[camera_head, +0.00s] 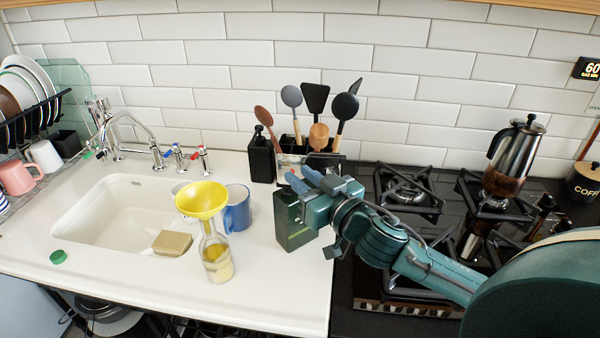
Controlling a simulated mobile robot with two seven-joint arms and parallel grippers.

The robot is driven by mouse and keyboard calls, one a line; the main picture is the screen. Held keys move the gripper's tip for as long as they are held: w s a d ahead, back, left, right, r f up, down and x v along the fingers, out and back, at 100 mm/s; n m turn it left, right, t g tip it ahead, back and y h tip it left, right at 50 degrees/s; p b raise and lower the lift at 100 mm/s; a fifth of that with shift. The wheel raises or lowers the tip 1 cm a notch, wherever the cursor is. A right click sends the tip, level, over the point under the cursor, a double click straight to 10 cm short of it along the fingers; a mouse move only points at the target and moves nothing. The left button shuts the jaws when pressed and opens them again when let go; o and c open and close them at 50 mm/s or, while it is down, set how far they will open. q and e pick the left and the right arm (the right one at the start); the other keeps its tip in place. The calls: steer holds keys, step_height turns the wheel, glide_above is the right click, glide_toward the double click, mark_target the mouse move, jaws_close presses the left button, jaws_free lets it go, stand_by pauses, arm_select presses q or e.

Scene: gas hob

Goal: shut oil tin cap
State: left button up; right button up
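The oil tin (292,226) is a dark green upright box on the white counter, close to the counter's right edge by the hob. My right gripper (301,180) is over the top of the tin, its arm coming in from the right. Its blue-grey fingers point left at the tin's top, and I cannot tell whether they touch it. The tin's cap cannot be made out behind the gripper, so its state is unclear. My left gripper is not in view.
A glass bottle (216,262) with a yellow funnel (201,199) and a blue mug (237,209) stand left of the tin. A black dispenser (261,160) and utensils are behind it. A green cap (58,257) lies by the sink (112,215). The front counter is clear.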

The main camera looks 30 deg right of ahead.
steer(key=shift+w+a, duration=0.1)
steer(key=shift+w, duration=0.45)
steer(key=shift+c, duration=0.4)
jaws_close()
